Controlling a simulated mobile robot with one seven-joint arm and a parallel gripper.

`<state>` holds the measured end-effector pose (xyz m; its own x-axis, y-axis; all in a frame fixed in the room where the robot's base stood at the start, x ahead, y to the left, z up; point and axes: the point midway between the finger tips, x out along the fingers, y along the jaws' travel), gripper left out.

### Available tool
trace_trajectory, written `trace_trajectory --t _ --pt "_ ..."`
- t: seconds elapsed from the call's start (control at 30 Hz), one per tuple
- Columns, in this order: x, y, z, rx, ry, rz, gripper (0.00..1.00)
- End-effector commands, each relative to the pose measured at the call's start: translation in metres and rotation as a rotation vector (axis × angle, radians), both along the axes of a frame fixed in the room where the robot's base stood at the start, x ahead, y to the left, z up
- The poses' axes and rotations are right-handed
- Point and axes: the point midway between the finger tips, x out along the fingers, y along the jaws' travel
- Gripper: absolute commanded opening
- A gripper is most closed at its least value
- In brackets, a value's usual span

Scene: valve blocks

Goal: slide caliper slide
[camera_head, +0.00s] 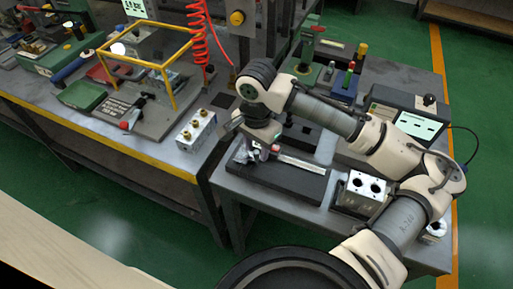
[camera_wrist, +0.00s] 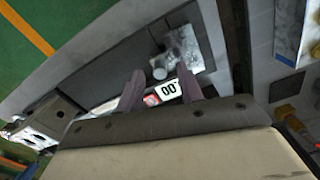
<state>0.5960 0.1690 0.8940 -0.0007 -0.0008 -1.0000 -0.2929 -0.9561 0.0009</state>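The caliper lies on a long dark block; its pale beam (camera_head: 302,164) runs right from beneath my gripper (camera_head: 262,150) in the head view. In the wrist view the slide's display (camera_wrist: 168,91), reading "00", and a red part beside it show between my gripper's two dark fingers (camera_wrist: 160,80). The fingers stand apart, with a gap showing beside the red part. The caliper's grey metal jaw end (camera_wrist: 182,50) lies beyond the fingertips. The lower part of the slide is hidden by my gripper's body, so I cannot tell whether a finger touches it.
The dark block (camera_head: 265,181) sits near the table's front edge. A silver valve block (camera_head: 196,131) stands on the left bench.

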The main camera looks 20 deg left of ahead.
Motion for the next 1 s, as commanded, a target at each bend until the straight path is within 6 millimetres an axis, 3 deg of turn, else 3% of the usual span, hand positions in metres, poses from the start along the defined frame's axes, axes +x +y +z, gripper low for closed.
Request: trace_trajectory --t 0.2,0.47,0.73,1.0 --pt "0.0 0.0 -0.014 0.0 0.0 0.001 0.37" --pt "0.0 0.0 -0.015 0.001 0.0 0.001 0.37" --pt "0.0 0.0 -0.015 0.001 0.0 0.001 0.01" --pt "0.0 -0.001 -0.015 0.001 0.0 0.001 0.0"
